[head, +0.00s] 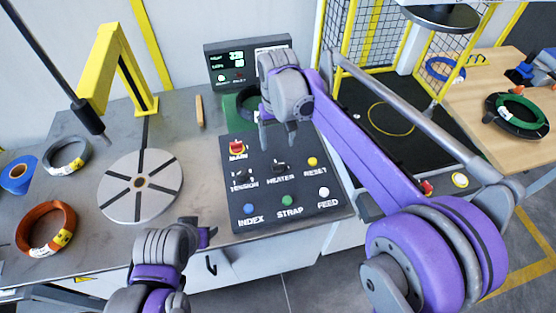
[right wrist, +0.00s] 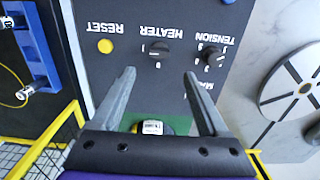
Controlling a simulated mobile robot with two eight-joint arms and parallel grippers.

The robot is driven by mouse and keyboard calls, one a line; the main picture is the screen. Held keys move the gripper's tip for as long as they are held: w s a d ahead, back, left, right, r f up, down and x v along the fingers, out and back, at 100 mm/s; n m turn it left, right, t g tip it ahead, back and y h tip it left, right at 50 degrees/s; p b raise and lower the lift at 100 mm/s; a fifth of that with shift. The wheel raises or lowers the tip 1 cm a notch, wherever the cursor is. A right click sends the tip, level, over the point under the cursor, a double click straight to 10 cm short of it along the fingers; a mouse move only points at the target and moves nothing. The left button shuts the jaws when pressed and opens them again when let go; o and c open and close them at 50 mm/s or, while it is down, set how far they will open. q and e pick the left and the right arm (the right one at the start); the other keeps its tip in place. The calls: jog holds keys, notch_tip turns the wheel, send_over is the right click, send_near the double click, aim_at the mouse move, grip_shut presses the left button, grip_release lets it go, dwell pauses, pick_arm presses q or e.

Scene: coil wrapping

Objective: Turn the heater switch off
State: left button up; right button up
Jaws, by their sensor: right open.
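My right gripper (head: 278,142) is open and empty, pointing down over the panel just behind the heater switch. In the right wrist view its fingertips (right wrist: 159,75) are apart, with the knob beyond the gap between them. My left gripper (head: 207,234) is at the table's front edge, its jaws unclear.
The tension knob (head: 243,176), yellow reset button (head: 312,161) and red main switch (head: 237,147) are close by. A round turntable (head: 120,190), yellow arm (head: 118,65) and an orange coil (head: 45,227) are on the left. A display (head: 240,65) stands behind.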

aim_at(278, 164)
notch_tip(278, 164, down, 10)
jog(key=shift+r, duration=0.1)
dwell(0.4)
grip_shut()
